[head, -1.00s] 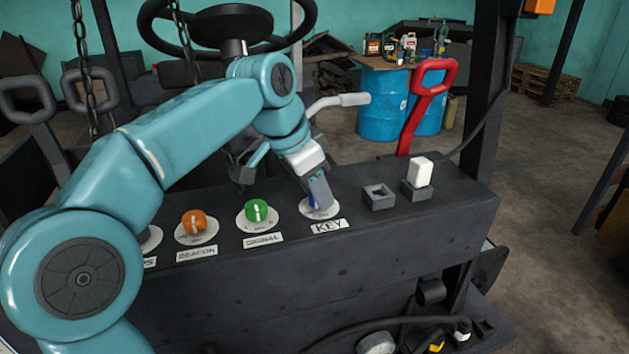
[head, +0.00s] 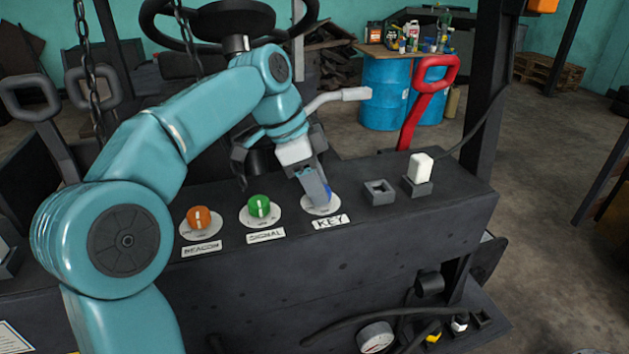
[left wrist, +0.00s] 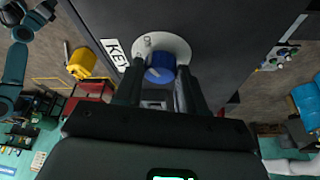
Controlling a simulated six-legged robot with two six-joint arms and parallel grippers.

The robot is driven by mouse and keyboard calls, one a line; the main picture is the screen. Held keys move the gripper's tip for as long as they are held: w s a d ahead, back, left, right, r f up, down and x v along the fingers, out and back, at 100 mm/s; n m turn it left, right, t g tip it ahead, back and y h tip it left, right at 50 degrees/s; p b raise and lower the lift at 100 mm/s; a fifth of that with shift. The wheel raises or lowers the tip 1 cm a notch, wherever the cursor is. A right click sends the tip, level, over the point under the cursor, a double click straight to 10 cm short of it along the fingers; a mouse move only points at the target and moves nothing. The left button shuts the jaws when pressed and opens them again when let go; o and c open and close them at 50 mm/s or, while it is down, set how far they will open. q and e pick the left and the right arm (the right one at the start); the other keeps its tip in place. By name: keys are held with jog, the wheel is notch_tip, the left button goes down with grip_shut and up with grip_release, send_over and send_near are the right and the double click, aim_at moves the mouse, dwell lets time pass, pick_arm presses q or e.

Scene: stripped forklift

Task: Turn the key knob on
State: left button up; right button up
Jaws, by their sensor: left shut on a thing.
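The blue key knob (left wrist: 160,70) sits on a round white dial plate (left wrist: 150,46) beside the KEY label (left wrist: 115,50) in the left wrist view. In the head view the KEY label (head: 330,221) is on the panel's front edge, and the knob (head: 328,192) is mostly hidden by my gripper. My left gripper (head: 318,192) reaches down onto the knob from above. In the left wrist view the fingers of my left gripper (left wrist: 160,85) stand on either side of the knob, shut on it. My right gripper is not in view.
An orange BEACON knob (head: 200,217) and a green SIGNAL knob (head: 260,206) are to the left on the panel. An empty square socket (head: 380,190) and a white block in a socket (head: 420,168) are to the right. A red lever (head: 420,100) stands behind the panel.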

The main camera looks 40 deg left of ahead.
pick_arm(q)
jog(key=shift+w+d, duration=0.1)
jog(key=o, duration=0.8)
jog(key=shift+o, duration=1.3)
jog(key=shift+w+d, duration=0.15)
jog(key=shift+s+a+r, duration=0.25)
jog(key=v, duration=0.6)
jog(key=shift+r, duration=0.45)
jog(key=shift+w, duration=0.1)
